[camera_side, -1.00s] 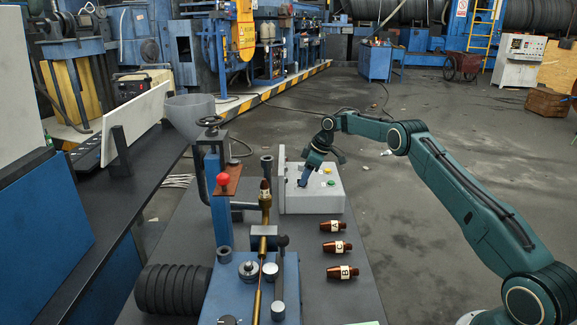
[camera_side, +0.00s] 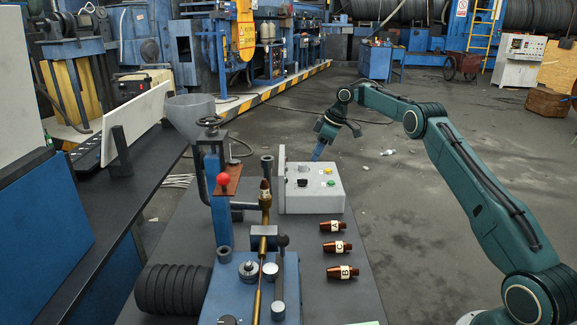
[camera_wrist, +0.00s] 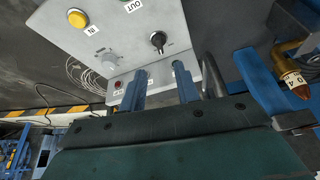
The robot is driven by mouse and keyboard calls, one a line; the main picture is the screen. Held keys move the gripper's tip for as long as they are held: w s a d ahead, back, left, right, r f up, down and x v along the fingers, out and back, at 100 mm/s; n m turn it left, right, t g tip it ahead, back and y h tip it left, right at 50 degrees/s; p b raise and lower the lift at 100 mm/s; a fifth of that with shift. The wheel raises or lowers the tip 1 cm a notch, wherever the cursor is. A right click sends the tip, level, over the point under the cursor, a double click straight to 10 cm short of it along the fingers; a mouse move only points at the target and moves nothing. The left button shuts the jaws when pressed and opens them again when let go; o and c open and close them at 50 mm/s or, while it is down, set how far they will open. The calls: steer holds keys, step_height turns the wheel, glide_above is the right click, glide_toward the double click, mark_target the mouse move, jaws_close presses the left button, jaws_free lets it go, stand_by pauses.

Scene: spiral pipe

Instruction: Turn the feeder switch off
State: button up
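The grey control box (camera_side: 312,196) stands at the far end of the bench and fills the top of the wrist view (camera_wrist: 180,20). A black switch knob (camera_side: 302,183) sits on its sloped face; it also shows in the wrist view (camera_wrist: 158,41). Its label is too small to read. My gripper (camera_side: 320,156) is above and behind the box in the side view, apart from the knob. In the wrist view, its two blue fingers (camera_wrist: 159,80) stand apart with nothing between them.
The box also carries a yellow button (camera_wrist: 77,18), a green button (camera_side: 331,183), a pale dial (camera_wrist: 111,60) and a red part (camera_wrist: 118,85). Copper nozzles (camera_side: 336,246) lie on the bench nearby. A post with a red ball handle (camera_side: 224,180) stands left of the box.

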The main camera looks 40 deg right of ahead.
steer(key=shift+v, duration=1)
steer(key=shift+s+d, duration=0.1)
steer(key=shift+o, duration=0.5)
steer(key=o, duration=0.4)
steer(key=w+a+m+h, duration=0.3)
steer(key=w+a+m, duration=0.25)
steer(key=m, duration=0.45)
steer(key=s+a+m+h, duration=0.1)
steer(key=m, duration=0.1)
steer(key=s+a+r+m+h, duration=0.1)
steer(key=m, duration=0.2)
steer(key=s+a+m+g+h, duration=0.1)
steer(key=s+m, duration=0.1)
steer(key=m, duration=0.1)
steer(key=shift+s+r, duration=0.1)
steer(key=shift+r, duration=0.3)
steer(key=shift+f, duration=0.1)
